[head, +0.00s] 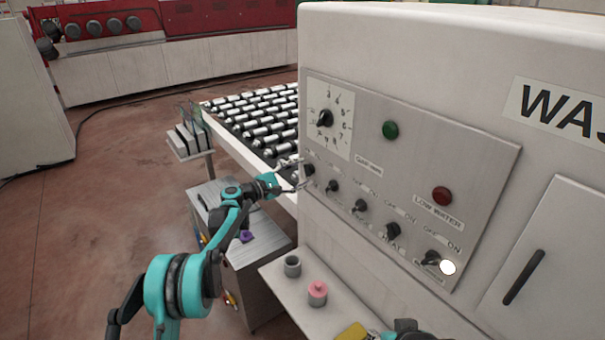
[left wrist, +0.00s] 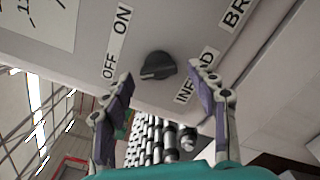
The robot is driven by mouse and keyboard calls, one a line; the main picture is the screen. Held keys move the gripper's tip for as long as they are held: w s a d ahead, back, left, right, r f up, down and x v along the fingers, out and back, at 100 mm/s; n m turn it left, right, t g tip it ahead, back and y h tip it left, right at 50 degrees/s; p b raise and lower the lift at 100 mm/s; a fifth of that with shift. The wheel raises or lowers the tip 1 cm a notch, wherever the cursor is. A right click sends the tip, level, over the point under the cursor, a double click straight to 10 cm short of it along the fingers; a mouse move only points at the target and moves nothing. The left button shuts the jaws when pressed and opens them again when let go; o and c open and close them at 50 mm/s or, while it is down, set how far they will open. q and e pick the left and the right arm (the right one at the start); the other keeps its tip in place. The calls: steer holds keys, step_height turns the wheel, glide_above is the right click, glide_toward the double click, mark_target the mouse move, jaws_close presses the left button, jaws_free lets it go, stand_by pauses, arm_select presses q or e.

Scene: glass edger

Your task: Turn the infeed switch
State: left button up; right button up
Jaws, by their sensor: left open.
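The infeed switch is a black rotary knob (left wrist: 158,66) on the washer's control panel, with OFF and ON labels at its left and a partly covered INFEED label at its right in the left wrist view. In the head view the leftmost knob of the lower row (head: 308,170) sits at the panel's left edge. My left gripper (head: 292,174) is open in front of it. In the left wrist view its two fingers (left wrist: 165,100) stand apart on either side of the knob and a little short of it, with nothing between them.
Other knobs (head: 361,206) run along the panel, beside a dial (head: 325,118), a green lamp (head: 390,130) and a red lamp (head: 442,196). A shelf (head: 283,284) below holds a grey cup and a pink-lidded jar (head: 317,292). A roller conveyor (head: 255,120) stands behind.

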arm_select(q)
steer(key=v, duration=1.1)
steer(key=s+d+r+m+g+y, duration=0.1)
steer(key=s+m+g+y, duration=0.15)
steer(key=s, duration=0.65)
steer(key=s+d+r+m+g+y, duration=0.15)
steer(key=s+m+y, duration=0.25)
steer(key=s, duration=0.6)
steer(key=s+a+f+m+y, duration=0.2)
steer(key=s+a+f, duration=0.1)
steer(key=s, duration=0.5)
steer(key=s+a+f+m+y+b, duration=0.1)
steer(key=s+a+f+m+y, duration=0.2)
steer(key=s, duration=0.6)
steer(key=s+a+f+m+y, duration=0.3)
steer(key=s+a+f, duration=0.1)
steer(key=s, duration=0.4)
steer(key=shift+s+a+f+t+b, duration=0.3)
steer(key=shift+s+f+b, duration=0.1)
steer(key=shift+f, duration=0.25)
